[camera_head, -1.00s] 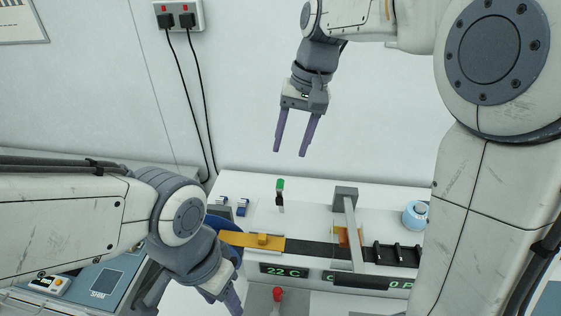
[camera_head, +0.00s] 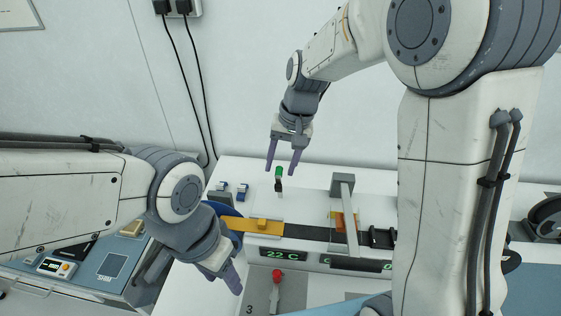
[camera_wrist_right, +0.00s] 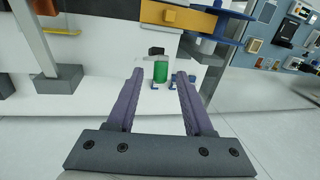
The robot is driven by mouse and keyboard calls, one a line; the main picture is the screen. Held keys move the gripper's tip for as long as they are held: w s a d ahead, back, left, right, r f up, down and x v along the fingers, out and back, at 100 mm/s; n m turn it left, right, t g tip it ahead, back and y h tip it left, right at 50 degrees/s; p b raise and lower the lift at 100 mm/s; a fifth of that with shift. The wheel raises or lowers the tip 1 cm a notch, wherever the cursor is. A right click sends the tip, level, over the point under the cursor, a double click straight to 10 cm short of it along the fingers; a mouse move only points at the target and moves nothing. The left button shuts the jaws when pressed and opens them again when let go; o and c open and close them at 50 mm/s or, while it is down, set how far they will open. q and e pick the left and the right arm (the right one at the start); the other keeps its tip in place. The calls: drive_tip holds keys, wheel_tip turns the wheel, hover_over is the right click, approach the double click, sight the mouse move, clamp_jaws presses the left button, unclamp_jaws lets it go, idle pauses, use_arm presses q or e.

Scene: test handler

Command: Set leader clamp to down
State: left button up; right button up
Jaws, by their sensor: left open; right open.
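A small lever with a green grip (camera_head: 279,173) on a dark stem stands upright on the white machine, behind the yellow and black track. A red-knobbed lever (camera_head: 276,275) stands at the machine's front. I cannot tell for certain from labels which is the leader clamp. My right gripper (camera_head: 281,169) is open and empty, its fingers pointing at the green grip. In the right wrist view, the green grip (camera_wrist_right: 160,72) shows between the fingertips (camera_wrist_right: 160,75); contact cannot be told. My left gripper (camera_head: 236,285) is open and empty, left of the red knob.
The track (camera_head: 305,232) runs across the machine, with a yellow block (camera_head: 262,224) on it. A grey upright arm (camera_head: 343,200) crosses the track on the right. Small blue-and-white parts (camera_head: 232,191) lie left of the green lever. A green "22 C" display (camera_head: 283,255) faces front.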

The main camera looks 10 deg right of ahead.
drive_tip(key=shift+c, duration=0.4)
clamp_jaws()
idle(0.9)
